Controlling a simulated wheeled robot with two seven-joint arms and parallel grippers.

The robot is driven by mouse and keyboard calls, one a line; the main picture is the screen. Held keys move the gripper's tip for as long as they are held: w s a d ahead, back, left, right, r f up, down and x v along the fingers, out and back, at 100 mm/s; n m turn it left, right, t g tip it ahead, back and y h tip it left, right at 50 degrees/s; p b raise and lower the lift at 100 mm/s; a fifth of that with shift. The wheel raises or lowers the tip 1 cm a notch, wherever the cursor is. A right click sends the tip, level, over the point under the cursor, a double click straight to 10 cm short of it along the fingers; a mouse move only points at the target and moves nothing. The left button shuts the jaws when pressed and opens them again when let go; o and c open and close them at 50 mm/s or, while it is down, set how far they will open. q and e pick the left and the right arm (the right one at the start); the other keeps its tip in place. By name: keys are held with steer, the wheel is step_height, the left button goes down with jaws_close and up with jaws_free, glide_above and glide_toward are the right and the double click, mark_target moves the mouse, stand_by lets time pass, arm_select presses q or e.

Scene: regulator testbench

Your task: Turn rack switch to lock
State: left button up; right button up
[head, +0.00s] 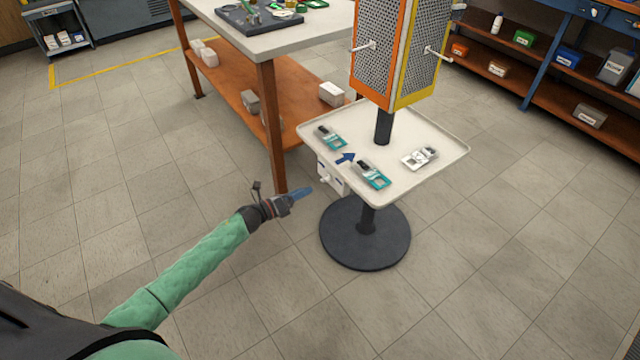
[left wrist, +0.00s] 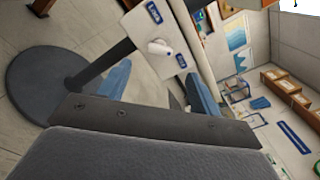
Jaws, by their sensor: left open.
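The rack switch is a white box (head: 333,177) with a protruding knob, fixed under the left edge of the white tray stand (head: 430,187). In the left wrist view the open fingers (left wrist: 158,90) stand on either side with the knob beyond the gap. My right gripper is out of view.
Three small devices, including a teal one (head: 373,175), lie on the tray. A mesh rack (head: 382,50) with side pegs rises above it. The round dark base (head: 365,245) stands on the floor. A wooden-legged workbench (head: 270,125) is behind. The floor at left is clear.

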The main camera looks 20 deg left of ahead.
mark_target(323, 181)
arm_select(q)
steer(key=shift+p+x, duration=0.35)
steer(key=shift+x, duration=3.55)
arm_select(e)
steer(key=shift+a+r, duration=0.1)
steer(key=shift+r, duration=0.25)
arm_select(q)
steer(key=c, duration=1)
